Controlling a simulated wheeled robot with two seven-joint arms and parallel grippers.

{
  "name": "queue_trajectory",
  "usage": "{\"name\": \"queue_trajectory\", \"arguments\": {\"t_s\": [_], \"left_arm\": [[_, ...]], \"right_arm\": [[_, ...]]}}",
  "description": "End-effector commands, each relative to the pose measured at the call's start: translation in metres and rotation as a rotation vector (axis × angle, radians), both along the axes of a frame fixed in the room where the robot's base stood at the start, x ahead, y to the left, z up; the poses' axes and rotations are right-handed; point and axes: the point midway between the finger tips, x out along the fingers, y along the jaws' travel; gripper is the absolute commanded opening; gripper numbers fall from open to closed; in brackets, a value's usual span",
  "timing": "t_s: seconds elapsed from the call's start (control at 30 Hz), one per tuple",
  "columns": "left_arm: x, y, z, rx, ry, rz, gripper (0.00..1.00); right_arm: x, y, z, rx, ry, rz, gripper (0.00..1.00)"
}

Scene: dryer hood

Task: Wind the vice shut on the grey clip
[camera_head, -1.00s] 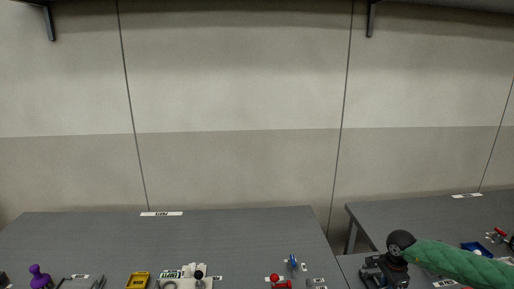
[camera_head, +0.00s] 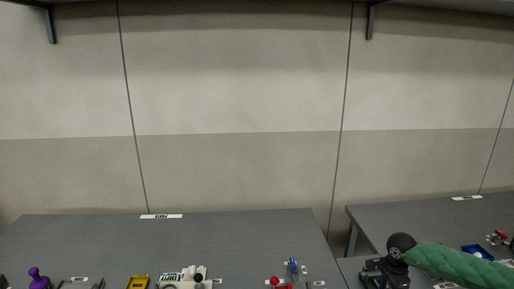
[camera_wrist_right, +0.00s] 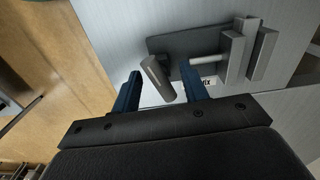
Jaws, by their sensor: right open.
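The vice (camera_wrist_right: 175,42) shows in the right wrist view as a dark base plate with upright grey jaws (camera_wrist_right: 234,56) at its right end. A short grey round handle (camera_wrist_right: 157,78) sticks out at its left end. My right gripper (camera_wrist_right: 160,72) is open, its two blue fingers on either side of the handle in the picture; I see no clear contact. In the head view my right gripper's dark body (camera_head: 384,272) is low at the right, below the green arm. I cannot make out the grey clip. My left gripper is out of view.
The left table carries a purple knobbed piece (camera_head: 38,277), a yellow box (camera_head: 138,282), a white fixture (camera_head: 183,279), and red (camera_head: 278,283) and blue (camera_head: 293,266) pieces. A blue tray (camera_head: 476,251) is on the right table. A gap separates the tables' back parts.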

Motion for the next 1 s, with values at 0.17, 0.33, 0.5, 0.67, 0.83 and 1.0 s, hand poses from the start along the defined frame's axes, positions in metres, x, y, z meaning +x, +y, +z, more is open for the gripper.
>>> {"name": "queue_trajectory", "arguments": {"t_s": [0.17, 0.33, 0.5, 0.67, 0.83, 1.0], "left_arm": [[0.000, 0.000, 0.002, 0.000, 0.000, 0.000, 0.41], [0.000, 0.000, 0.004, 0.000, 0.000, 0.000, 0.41], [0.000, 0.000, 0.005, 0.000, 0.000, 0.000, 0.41], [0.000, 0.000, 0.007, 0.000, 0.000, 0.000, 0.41], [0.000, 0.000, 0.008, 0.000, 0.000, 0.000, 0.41], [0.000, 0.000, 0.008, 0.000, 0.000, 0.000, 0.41]], "right_arm": [[0.000, 0.000, 0.010, 0.000, -0.001, 0.000, 0.44], [0.000, 0.000, 0.021, 0.000, -0.002, 0.000, 0.44], [0.000, 0.000, 0.032, 0.000, -0.001, 0.000, 0.44], [0.000, 0.000, 0.042, 0.001, -0.001, 0.000, 0.44], [0.000, 0.000, 0.053, 0.000, -0.001, 0.000, 0.44], [0.001, 0.000, 0.060, 0.000, -0.002, 0.000, 0.44]]}}
